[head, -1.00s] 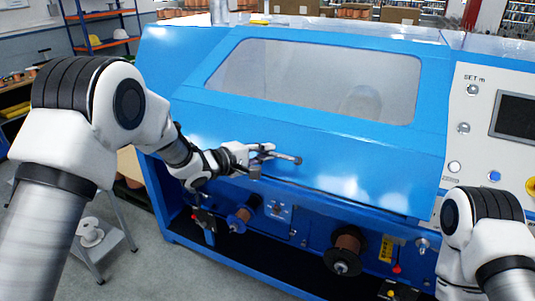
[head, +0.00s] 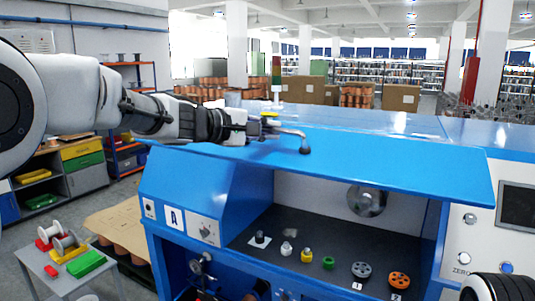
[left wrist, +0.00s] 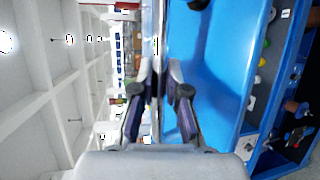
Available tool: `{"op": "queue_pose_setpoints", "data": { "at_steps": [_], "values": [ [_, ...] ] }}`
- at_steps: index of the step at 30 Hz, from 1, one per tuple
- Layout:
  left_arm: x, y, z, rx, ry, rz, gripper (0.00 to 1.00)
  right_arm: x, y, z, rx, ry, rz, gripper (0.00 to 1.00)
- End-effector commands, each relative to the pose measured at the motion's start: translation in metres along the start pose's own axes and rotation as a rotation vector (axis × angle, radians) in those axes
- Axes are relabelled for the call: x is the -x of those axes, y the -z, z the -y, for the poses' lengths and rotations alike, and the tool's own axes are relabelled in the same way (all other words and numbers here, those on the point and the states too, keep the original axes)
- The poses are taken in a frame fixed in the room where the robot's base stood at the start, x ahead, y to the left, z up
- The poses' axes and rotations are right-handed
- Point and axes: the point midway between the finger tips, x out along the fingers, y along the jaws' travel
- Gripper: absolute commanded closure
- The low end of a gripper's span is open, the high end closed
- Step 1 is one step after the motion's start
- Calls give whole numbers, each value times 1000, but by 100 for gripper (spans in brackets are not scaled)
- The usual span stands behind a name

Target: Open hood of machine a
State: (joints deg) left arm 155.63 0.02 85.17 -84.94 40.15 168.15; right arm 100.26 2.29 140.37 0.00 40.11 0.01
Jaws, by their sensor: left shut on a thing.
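The blue hood (head: 370,160) of machine A is raised, and the bay under it is open to view. Its grey bar handle (head: 297,135) has a dark end and sits on the hood's upper face at the left. My left gripper (head: 266,128) is shut on the handle at its left part. In the left wrist view the fingers (left wrist: 160,88) flank a thin part, with the blue hood (left wrist: 208,95) just right of them. My right gripper is out of view; only a dark part of my right arm shows at the bottom right.
Inside the bay are a metal disc (head: 367,200), a grey pulley (head: 361,270), an orange pulley (head: 399,281) and several small knobs. The "A" label (head: 174,217) is on the left panel. A side table (head: 68,280) with spools stands at the lower left.

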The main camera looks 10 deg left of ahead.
Motion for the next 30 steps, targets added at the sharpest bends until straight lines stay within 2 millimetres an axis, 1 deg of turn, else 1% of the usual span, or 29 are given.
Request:
{"op": "queue_pose_setpoints", "data": {
  "at_steps": [4, 14, 15, 16, 17, 26, 28, 30],
  "values": [
    [0, 0, -5, 2, 2, 0, 100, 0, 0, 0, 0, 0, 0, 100],
    [0, 0, -6, 2, 2, 0, 100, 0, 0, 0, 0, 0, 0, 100],
    [0, 0, -6, 2, 2, 0, 73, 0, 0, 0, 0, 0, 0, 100],
    [0, 0, -6, 2, 2, 0, 62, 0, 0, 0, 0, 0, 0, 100],
    [0, 0, -6, 2, 2, 0, 61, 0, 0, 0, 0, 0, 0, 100],
    [0, 0, -6, 2, 2, 0, 61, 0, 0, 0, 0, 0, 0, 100],
    [3, 0, -6, 2, 1, 0, 61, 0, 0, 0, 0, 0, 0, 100],
    [11, 0, -7, 3, -1, -1, 61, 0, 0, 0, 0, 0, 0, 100]
  ]
}}
